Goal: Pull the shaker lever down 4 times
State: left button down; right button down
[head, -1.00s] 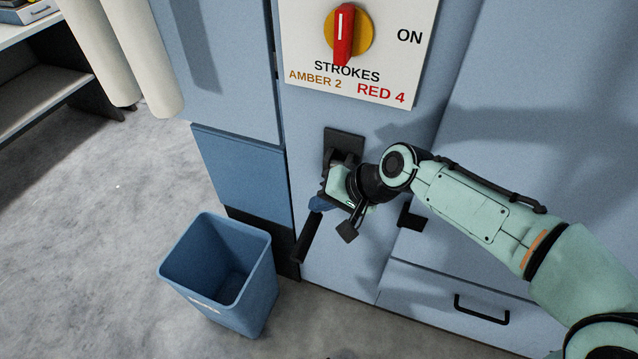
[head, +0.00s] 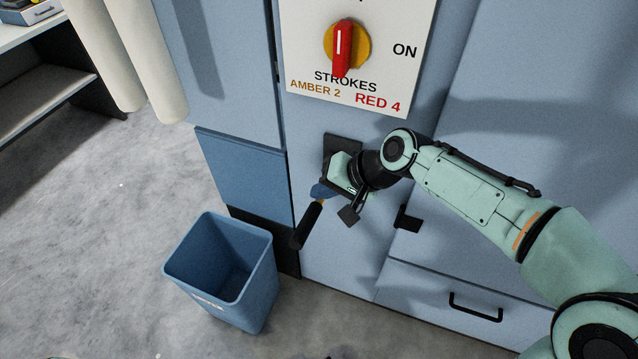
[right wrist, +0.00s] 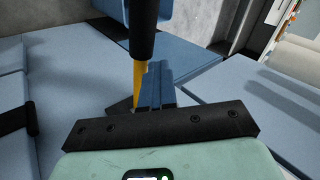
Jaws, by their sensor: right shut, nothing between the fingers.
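The shaker lever (head: 307,225) has a black grip that slants out and down to the left from a dark mount plate (head: 343,146) on the blue machine front. In the right wrist view its black grip (right wrist: 142,30) comes in from the top, with a yellow shaft below it. My right gripper (head: 319,190) is at the shaft, near the inner end of the grip. Its blue fingers (right wrist: 158,85) are shut, with nothing between them, beside the shaft. I cannot tell whether they touch it. My left gripper is not in view.
A white panel (head: 300,65) above the lever carries a red and yellow knob (head: 343,45) and reads STROKES, AMBER 2, RED 4. A blue bin (head: 250,300) stands on the floor below left. Black handles (head: 475,307) are on the right side. Floor at left is clear.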

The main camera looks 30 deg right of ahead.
jog(key=shift+w+d+r+p, duration=0.15)
jog(key=shift+d+r+p, duration=0.05)
jog(key=shift+r+p, duration=0.4)
jog(key=shift+w+d+r+p, duration=0.2)
jog(key=shift+r+p, duration=0.25)
jog(key=shift+r, duration=0.2)
jog(key=shift+w+d+r+p, duration=0.15)
jog(key=shift+d+r+p, duration=0.05)
jog(key=shift+r+p, duration=0.4)
jog(key=r+p, duration=0.1)
jog(key=d+r+p, duration=0.1)
jog(key=r, duration=0.1)
jog(key=w+r+p, duration=0.1)
jog(key=p, duration=0.1)
jog(key=shift+w+d+r, duration=0.1)
jog(key=shift+d+r, duration=0.05)
jog(key=shift+r, duration=0.2)
jog(key=shift+r, duration=0.1)
dwell(1.4)
